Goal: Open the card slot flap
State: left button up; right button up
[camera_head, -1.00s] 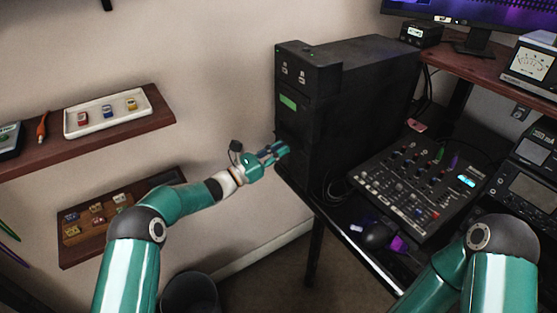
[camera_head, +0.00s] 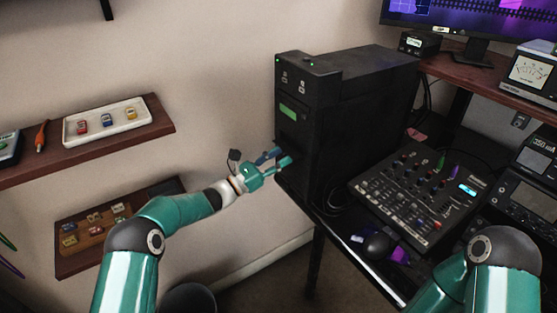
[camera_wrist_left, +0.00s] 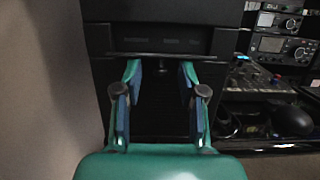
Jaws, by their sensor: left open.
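The black tower case (camera_head: 345,115) stands on the desk, with a green display on its front. My left gripper (camera_head: 281,158) is at the lower front of the case, fingers pointing at it. In the left wrist view the open gripper (camera_wrist_left: 160,75) has a finger on each side of a dark lower front panel, with nothing between them that I can make out as held. A ledge with a slotted strip (camera_wrist_left: 160,41) lies just above the fingertips. I cannot clearly tell the card slot flap from the dark front. My right gripper is not in view.
A mixer (camera_head: 415,195) and a mouse (camera_head: 380,246) are on the desk right of the case. Wall shelves (camera_head: 90,140) with small items are at the left. The space between the lower shelf and the case is free, apart from my arm.

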pick_arm(q)
notch_tip(320, 180, up, 9)
jog(key=shift+r, duration=0.15)
dwell(0.4)
